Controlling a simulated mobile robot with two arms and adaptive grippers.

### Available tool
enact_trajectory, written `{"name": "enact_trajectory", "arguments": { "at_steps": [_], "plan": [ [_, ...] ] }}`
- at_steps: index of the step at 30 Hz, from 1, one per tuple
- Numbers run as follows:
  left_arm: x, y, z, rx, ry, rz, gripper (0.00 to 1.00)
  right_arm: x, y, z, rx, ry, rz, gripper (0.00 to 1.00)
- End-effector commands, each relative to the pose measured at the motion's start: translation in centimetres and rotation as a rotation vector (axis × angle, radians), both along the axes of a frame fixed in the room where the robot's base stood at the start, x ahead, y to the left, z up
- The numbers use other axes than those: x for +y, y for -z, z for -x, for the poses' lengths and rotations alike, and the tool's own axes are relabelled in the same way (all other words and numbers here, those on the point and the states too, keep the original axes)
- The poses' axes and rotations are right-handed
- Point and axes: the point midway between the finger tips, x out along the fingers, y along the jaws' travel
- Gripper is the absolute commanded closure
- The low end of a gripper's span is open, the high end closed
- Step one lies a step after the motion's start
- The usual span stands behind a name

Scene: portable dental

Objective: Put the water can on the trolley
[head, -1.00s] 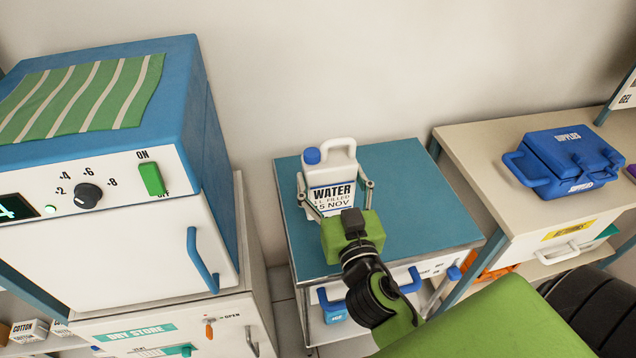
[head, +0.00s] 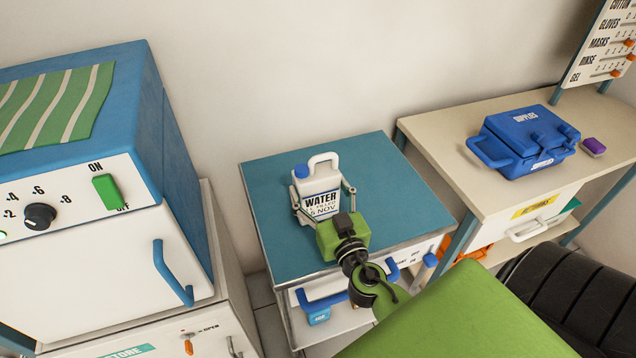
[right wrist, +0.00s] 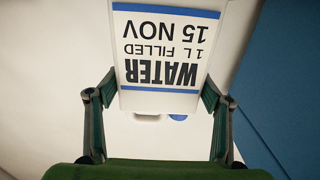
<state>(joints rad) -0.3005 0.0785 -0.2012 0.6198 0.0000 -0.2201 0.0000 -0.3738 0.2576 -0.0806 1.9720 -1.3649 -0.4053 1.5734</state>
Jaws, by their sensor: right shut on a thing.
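The water can (head: 320,190) is a white jug with a blue cap, a loop handle and a blue-striped WATER label. It is upright in the head view, over the blue top of the trolley (head: 375,165). I cannot tell whether its base touches the top. My right gripper (head: 322,203) is shut on the can, one finger on each side. In the right wrist view, the can (right wrist: 168,45) appears upside down between the fingers, its lower end cut off by the frame. My left gripper is not in view.
A blue and white cabinet (head: 110,250) with a dial stands left of the trolley. A desk (head: 440,130) on the right holds a blue supplies case (head: 525,140) and a purple block (head: 593,147). The trolley top around the can is clear.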

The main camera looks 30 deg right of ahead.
Motion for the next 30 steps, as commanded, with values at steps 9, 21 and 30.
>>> {"name": "enact_trajectory", "arguments": {
  "at_steps": [9, 21, 30],
  "plan": [
    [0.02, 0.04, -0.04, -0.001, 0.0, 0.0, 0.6, -0.02, -0.33, -0.11, -0.01, 0.0, 0.002, 0.83],
    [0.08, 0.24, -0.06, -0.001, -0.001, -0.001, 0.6, 0.01, 0.25, 0.01, -0.001, 0.0, 0.0, 0.11],
    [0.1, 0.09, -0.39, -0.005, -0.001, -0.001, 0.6, 0.02, 0.14, -0.21, -0.001, -0.001, -0.001, 0.11]
  ]
}}
